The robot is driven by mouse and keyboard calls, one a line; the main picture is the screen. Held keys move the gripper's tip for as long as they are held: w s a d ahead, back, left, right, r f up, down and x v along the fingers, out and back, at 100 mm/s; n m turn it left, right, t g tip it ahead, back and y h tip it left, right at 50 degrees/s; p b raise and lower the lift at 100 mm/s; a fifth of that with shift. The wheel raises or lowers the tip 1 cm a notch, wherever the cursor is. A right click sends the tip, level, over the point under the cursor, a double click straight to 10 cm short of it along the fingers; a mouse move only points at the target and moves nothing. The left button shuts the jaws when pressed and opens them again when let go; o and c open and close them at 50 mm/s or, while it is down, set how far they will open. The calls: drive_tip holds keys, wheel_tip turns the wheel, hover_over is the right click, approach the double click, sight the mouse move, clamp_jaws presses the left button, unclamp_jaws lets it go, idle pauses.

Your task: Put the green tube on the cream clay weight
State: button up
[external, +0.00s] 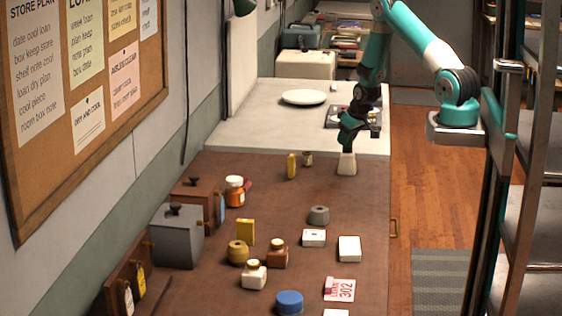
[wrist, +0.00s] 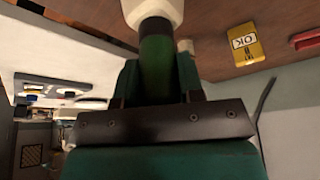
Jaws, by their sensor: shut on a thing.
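My gripper (external: 347,146) is at the far right of the brown counter, pointing down, just above the cream clay weight (external: 347,165). In the wrist view my gripper (wrist: 158,78) is shut on the green tube (wrist: 158,60), with a finger on each side of it. The tube's dark end meets the cream weight (wrist: 152,9) at the top of that view. They look in contact or very close; I cannot tell whether the tube bears on the weight. The tube is hard to make out in the external view.
A yellow box (external: 291,166) and a small jar (external: 307,158) stand left of the weight. A grey weight (external: 319,215) and white boxes (external: 349,249) stand nearer. A white counter (external: 260,115) with a plate (external: 304,97) lies behind. The counter around the cream weight's near side is clear.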

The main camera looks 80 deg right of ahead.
drive_tip(key=o, duration=0.7)
drive_tip(key=shift+f, duration=0.1)
drive_tip(key=shift+r+p, duration=0.3)
drive_tip(key=shift+b+v, duration=2)
drive_tip(key=shift+v, duration=3.9)
